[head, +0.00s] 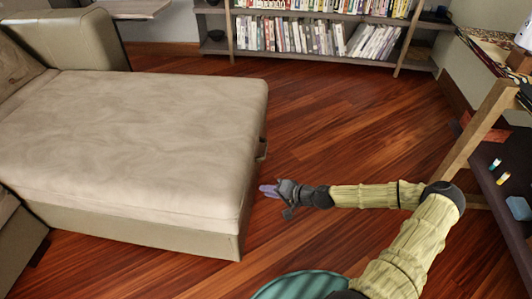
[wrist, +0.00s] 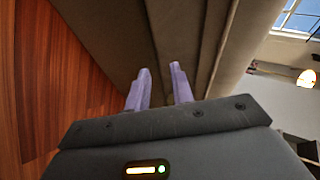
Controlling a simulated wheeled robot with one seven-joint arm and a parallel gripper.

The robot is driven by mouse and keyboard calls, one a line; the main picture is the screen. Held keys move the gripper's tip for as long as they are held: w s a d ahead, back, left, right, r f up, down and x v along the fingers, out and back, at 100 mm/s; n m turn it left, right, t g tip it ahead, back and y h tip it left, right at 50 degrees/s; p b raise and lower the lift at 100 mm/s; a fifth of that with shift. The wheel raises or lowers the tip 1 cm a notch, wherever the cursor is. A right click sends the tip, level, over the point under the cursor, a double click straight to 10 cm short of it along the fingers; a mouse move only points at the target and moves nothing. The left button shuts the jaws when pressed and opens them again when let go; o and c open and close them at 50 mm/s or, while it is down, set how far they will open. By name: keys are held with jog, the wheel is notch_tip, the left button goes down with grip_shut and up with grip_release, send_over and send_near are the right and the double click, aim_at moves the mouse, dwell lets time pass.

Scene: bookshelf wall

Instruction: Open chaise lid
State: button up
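The chaise (head: 140,130) has a beige cushioned lid and fills the left of the head view. The lid lies flat on the base. A small dark tab (head: 262,148) sticks out at the lid's right end. My gripper (head: 265,190) is just off that end, nearer the front corner than the tab. In the wrist view the two purple fingers (wrist: 158,85) are apart with nothing between them. They point at the chaise's upholstered side (wrist: 110,30); I cannot tell whether they touch it.
A bookshelf (head: 320,60) full of books stands along the back wall. A wooden shelf unit (head: 480,130) with small items stands at the right. The wood floor (head: 350,120) between chaise and shelves is clear.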

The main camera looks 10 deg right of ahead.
aim_at(266, 148)
jog(key=w+d+m+t+h+b, duration=0.1)
jog(key=w+d+m+t+h, duration=0.1)
jog(key=w+d+m+t, duration=0.4)
jog(key=d+t, duration=0.1)
jog(key=d, duration=0.3)
jog(key=shift+w+d+r+h+b, duration=0.15)
jog(key=shift+w+r+h+b, duration=0.1)
jog(key=shift+h+b, duration=0.15)
jog(key=b+x, duration=0.6)
jog(key=x, duration=1)
jog(key=shift+w+f+b, duration=0.15)
jog(key=shift+f+b, duration=0.1)
jog(key=shift+b, duration=0.05)
jog(key=shift+w+a+r, duration=0.1)
jog(key=shift+w+a, duration=0.25)
jog(key=shift+w, duration=0.1)
grip_shut()
